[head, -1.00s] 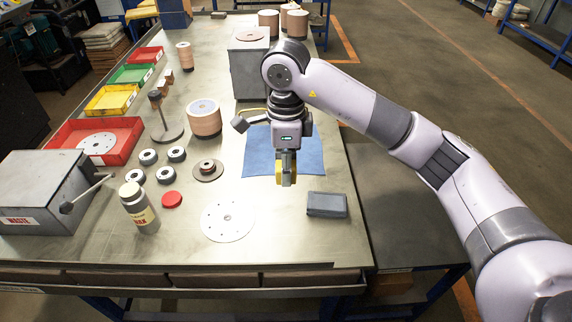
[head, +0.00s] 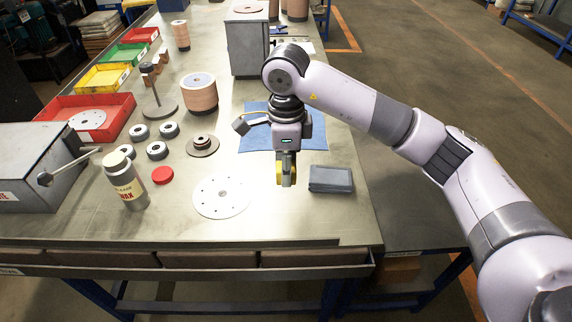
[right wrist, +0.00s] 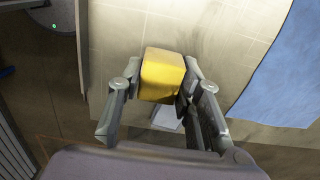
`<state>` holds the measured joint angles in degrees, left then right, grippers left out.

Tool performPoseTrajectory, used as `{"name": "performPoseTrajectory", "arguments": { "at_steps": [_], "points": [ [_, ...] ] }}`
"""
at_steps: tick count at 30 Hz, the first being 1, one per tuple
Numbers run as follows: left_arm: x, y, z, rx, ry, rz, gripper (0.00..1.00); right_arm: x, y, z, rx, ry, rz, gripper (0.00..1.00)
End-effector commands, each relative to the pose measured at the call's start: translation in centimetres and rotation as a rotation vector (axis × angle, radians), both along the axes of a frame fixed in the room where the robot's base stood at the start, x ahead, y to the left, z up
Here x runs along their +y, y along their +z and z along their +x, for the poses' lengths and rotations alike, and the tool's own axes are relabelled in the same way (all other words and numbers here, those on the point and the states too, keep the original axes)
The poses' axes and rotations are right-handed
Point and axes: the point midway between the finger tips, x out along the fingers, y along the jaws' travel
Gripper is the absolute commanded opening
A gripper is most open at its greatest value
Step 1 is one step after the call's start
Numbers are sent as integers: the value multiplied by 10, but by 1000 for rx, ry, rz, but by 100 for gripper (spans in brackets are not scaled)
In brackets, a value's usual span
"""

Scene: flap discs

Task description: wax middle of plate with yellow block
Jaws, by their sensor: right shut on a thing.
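The plate (head: 221,198) is a flat white disc with small holes around a centre hole, lying on the metal bench. My right gripper (head: 286,180) points down to the right of the plate and is shut on the yellow block (head: 279,172). In the right wrist view, the yellow block (right wrist: 162,75) sits between the two fingers. The gripper appears above the bench, apart from the plate, between it and a grey folded pad. My left gripper is not in view.
The grey pad (head: 331,179) lies close to the right of the gripper. A blue cloth (head: 252,138) lies behind it. Several dark rings, a spool (head: 200,93) and a stand (head: 162,107) are at the back left. The bench front edge is clear.

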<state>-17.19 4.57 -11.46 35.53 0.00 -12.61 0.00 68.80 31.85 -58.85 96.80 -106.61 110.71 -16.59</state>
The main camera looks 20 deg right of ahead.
Motion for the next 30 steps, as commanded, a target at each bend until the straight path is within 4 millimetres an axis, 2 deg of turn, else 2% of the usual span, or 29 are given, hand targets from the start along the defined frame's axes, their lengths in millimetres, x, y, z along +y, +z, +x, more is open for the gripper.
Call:
{"name": "performPoseTrajectory", "arguments": {
  "at_steps": [1, 18, 22, 30],
  "points": [
    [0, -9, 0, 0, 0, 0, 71, 0, -10, 0, 0, 0, 0, 10],
    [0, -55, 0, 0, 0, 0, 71, 0, -66, 0, 0, 0, 0, 10],
    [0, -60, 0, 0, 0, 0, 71, 0, -72, 0, 0, 0, 1, 10],
    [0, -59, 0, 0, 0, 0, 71, 0, -72, 0, 0, 0, 1, 10]
  ]
}}
